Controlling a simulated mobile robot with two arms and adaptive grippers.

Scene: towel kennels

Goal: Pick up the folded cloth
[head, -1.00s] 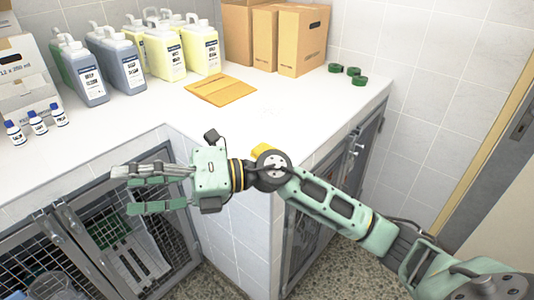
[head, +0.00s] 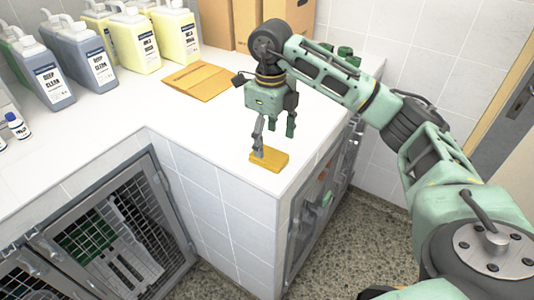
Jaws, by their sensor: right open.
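A small yellow folded cloth (head: 270,162) lies flat on the white counter (head: 215,125), close to its near corner. My right gripper (head: 274,143) points down just above the cloth with its fingers spread. One finger reaches down by the cloth's left end, and I cannot tell whether it touches. The other finger hangs over the far right side. Nothing is between the fingers. My left gripper is out of view.
An orange-brown flat piece (head: 200,81) lies farther back on the counter. Several jugs (head: 130,40) stand at the back left, with cardboard boxes (head: 215,22) beside them. A barred kennel door (head: 105,235) is below the counter. The counter around the cloth is clear.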

